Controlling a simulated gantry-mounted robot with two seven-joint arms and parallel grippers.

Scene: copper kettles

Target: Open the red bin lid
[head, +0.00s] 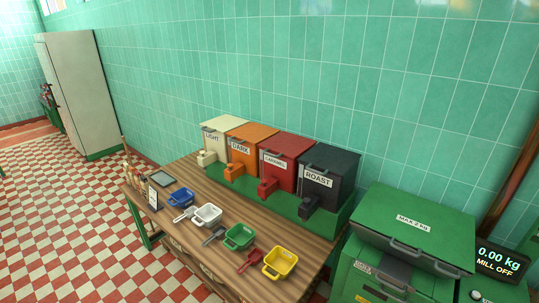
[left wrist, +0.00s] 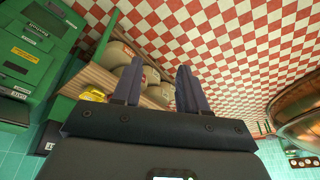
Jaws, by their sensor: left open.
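The red bin (head: 282,168), labelled CARAMEL, stands third from the left in a row of bins on a green stand at the back of the wooden table. Its red lid (head: 287,145) lies flat and closed on top, with a dark handle at its front edge. A red spout juts from its lower front. My left gripper (left wrist: 158,75) shows only in the left wrist view; its two dark fingers are apart with nothing between them. The red bin is not seen in that view, and no gripper shows in the head view.
Cream (head: 214,141), orange (head: 246,152) and black (head: 326,182) bins share the row, close beside the red one. Coloured scoops and tubs lie in front. A green mill (head: 400,250) stands at right. A copper kettle (left wrist: 300,110) shows in the left wrist view.

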